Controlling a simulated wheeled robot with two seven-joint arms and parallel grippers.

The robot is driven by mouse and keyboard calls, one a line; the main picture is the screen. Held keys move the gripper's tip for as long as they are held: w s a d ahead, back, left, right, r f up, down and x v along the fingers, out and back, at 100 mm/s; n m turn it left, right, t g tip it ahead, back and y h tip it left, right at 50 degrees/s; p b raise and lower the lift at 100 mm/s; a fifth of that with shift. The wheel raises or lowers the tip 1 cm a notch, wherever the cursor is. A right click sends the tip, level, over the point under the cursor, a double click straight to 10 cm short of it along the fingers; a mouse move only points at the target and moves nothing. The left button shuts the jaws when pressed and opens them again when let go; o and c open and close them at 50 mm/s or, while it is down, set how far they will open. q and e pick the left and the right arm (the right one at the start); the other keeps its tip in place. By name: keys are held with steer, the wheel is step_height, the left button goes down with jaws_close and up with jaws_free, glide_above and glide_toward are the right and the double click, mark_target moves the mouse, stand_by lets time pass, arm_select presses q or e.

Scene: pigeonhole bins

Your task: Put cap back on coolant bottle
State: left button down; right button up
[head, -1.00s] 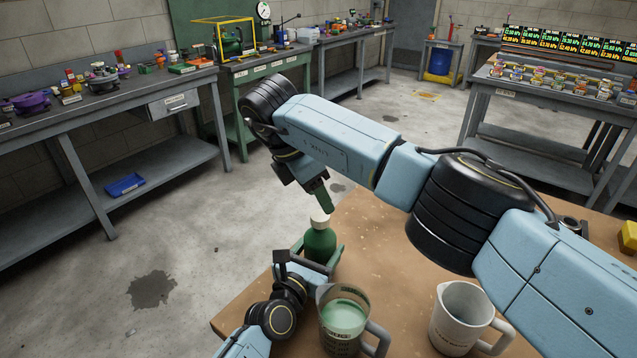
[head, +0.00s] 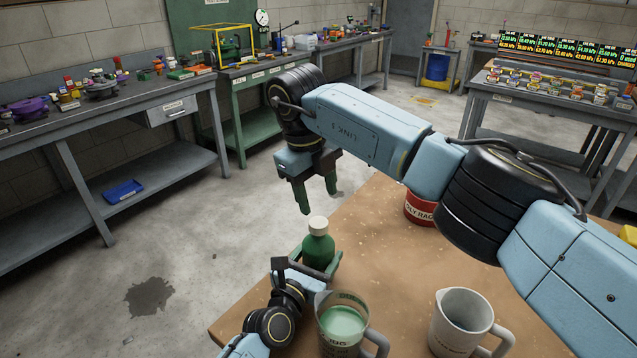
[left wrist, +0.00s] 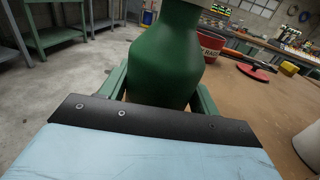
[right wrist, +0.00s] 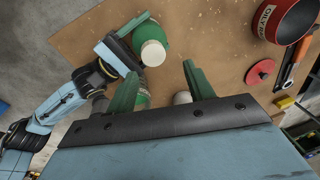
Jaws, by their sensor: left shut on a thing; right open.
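The green coolant bottle (head: 318,251) stands upright near the table's left edge, with a pale cap (head: 318,224) on its top. My left gripper (head: 308,266) is shut around the bottle's body; the bottle also fills the middle of the left wrist view (left wrist: 165,58). My right gripper (head: 318,200) is open and empty, above and just behind the cap in the head view. In the right wrist view the cap (right wrist: 153,53) lies outside the open fingers (right wrist: 157,80), to their upper left. How tightly the cap sits cannot be told.
A jug of green liquid (head: 342,322) and a pale empty jug (head: 462,318) stand at the table's front. A red rag can (head: 420,209) stands further back. A red disc (right wrist: 260,73) and a wrench-like tool (right wrist: 293,62) lie near it. The table's middle is clear.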

mark_target(318, 222)
steer(key=n, duration=0.3)
steer(key=shift+r+n, duration=0.2)
steer(key=shift+n, duration=0.2)
steer(key=n, duration=0.3)
steer(key=shift+r+n+y, duration=0.2)
steer(key=shift+n+y, duration=0.2)
steer(key=n, duration=0.3)
steer(key=shift+d+r, duration=0.1)
steer(key=shift+r, duration=0.1)
steer(key=n, duration=0.3)
steer(key=n+y, duration=0.1)
steer(key=n, duration=0.1)
steer(key=shift+r+g, duration=0.25)
steer(key=shift+g, duration=0.05)
steer(key=shift+f, duration=4)
